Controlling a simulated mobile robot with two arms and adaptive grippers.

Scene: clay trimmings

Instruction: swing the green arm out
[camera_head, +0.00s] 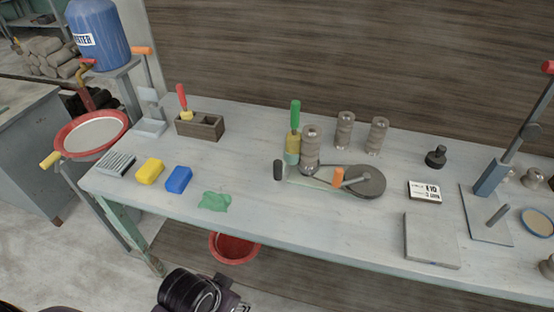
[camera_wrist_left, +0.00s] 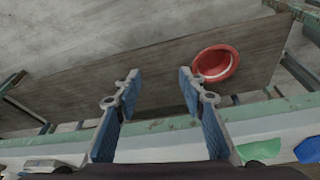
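A pale green arm (camera_head: 308,182) lies low on the bench, running from a black upright knob (camera_head: 278,170) towards the round grey disc (camera_head: 365,182). An orange-tipped lever (camera_head: 338,177) stands by the disc and partly covers that end. A stacked grey-brown spool (camera_head: 310,146) stands just behind the arm. My left wrist shows at the bottom of the head view, in front of and below the bench, well apart from the arm. In the left wrist view my left gripper (camera_wrist_left: 158,78) is open and empty, its fingers wide apart. My right gripper is not in view.
A green clay scrap (camera_head: 214,201), blue block (camera_head: 179,179) and yellow block (camera_head: 149,170) lie left of the arm. A green-handled tool (camera_head: 294,130) stands behind. A red bucket (camera_head: 233,247) sits below the bench. The front bench strip before the arm is clear.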

